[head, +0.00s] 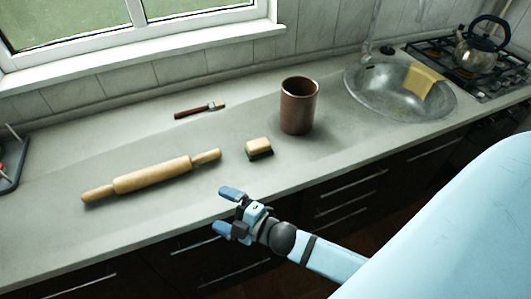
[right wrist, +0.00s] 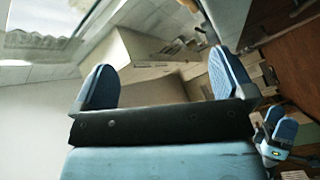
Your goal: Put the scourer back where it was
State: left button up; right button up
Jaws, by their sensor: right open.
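The scourer (head: 259,147), a small block with a pale yellow top and a dark green underside, lies on the grey counter (head: 200,231) in the head view. It is left of the brown pot and right of the rolling pin. My right gripper (head: 226,209) is open and empty at the counter's front edge, nearer to me than the scourer and apart from it. Its spread blue fingers (right wrist: 165,88) also show in the right wrist view, with nothing between them. Another blue gripper, apparently my left one (right wrist: 277,127), shows small at that view's right edge; its opening is unclear.
A brown pot (head: 298,108) stands behind the scourer. A rolling pin (head: 150,175) and a brush (head: 200,110) lie to the left. At the right are a metal sink (head: 372,95) with a yellow cloth-like piece (head: 424,79) and a hob with a kettle (head: 478,50).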

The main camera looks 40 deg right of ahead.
jog(key=s+d+f+m+g+h, duration=0.2)
jog(key=s+f+m, duration=0.4)
jog(key=m, duration=0.1)
jog(key=s+d+f+m+g+h, duration=0.1)
jog(key=s+f+m+g+h, duration=0.1)
jog(key=s+f+m, duration=0.3)
jog(key=s+m+g, duration=0.1)
jog(key=m, duration=0.1)
jog(key=shift+d+f+m+h, duration=0.35)
jog(key=shift+m+h, duration=0.05)
